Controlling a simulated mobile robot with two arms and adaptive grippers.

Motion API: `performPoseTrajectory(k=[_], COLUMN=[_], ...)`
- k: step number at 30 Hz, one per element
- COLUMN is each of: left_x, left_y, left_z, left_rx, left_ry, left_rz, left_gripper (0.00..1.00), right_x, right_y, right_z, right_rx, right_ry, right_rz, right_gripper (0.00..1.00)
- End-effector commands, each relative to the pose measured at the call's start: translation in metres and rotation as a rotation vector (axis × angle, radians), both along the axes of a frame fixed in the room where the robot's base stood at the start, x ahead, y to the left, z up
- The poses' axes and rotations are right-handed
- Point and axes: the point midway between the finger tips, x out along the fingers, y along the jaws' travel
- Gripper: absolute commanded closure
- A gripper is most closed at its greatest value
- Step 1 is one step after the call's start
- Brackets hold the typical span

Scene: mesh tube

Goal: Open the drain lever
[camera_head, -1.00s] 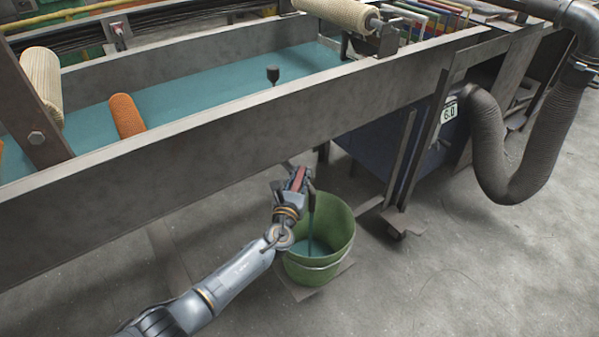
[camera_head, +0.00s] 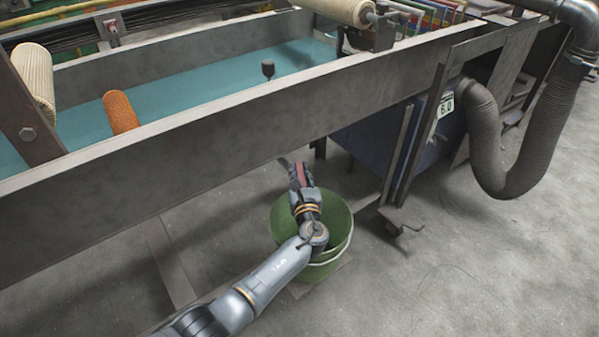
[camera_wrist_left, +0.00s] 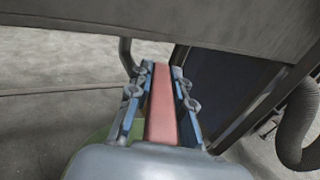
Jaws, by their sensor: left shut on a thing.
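The drain lever has a flat red handle (camera_head: 303,175), below the near wall of the long grey trough (camera_head: 190,160). My left gripper (camera_head: 298,172) is shut on this handle. In the left wrist view the red handle (camera_wrist_left: 162,105) lies lengthwise between the two blue-edged fingers (camera_wrist_left: 161,80). A grey curved pipe (camera_wrist_left: 126,55) shows beyond the left finger. The drain outlet is hidden behind my gripper and wrist. A green bucket (camera_head: 338,222) stands on the floor below; my left forearm covers much of it. My right gripper is not in view.
The trough holds teal liquid (camera_head: 200,95) and an orange roller (camera_head: 120,112). A dark cabinet (camera_head: 370,140) and a metal leg frame stand right of the bucket. A thick corrugated hose (camera_head: 487,150) hangs farther right. The floor at lower right is clear.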

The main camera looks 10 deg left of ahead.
Motion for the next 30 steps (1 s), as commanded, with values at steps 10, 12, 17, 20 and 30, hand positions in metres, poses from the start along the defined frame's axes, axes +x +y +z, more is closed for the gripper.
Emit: performPoseTrajectory(k=[10, 12, 17, 20, 30], left_x=[0.002, 0.001, 0.001, 0.0, -0.037], left_y=[0.001, 0.001, 0.0, 0.0, -0.011], left_z=[0.004, 0.003, 0.002, 0.001, -0.001], left_rx=[0.0, 0.0, 0.001, 0.0, -0.003], left_ry=[-0.006, -0.005, -0.002, -0.001, 0.001], left_rz=[0.001, 0.0, 0.0, -0.001, -0.003], left_gripper=[0.66, 0.57, 0.57, 0.57, 0.57], right_x=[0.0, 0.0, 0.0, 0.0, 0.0], right_y=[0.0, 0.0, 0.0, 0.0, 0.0], right_z=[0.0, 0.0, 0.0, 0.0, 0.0], right_rx=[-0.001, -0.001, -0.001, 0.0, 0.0], right_ry=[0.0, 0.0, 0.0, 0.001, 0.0], right_rz=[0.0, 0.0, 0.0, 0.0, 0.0], right_gripper=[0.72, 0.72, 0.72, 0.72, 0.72])
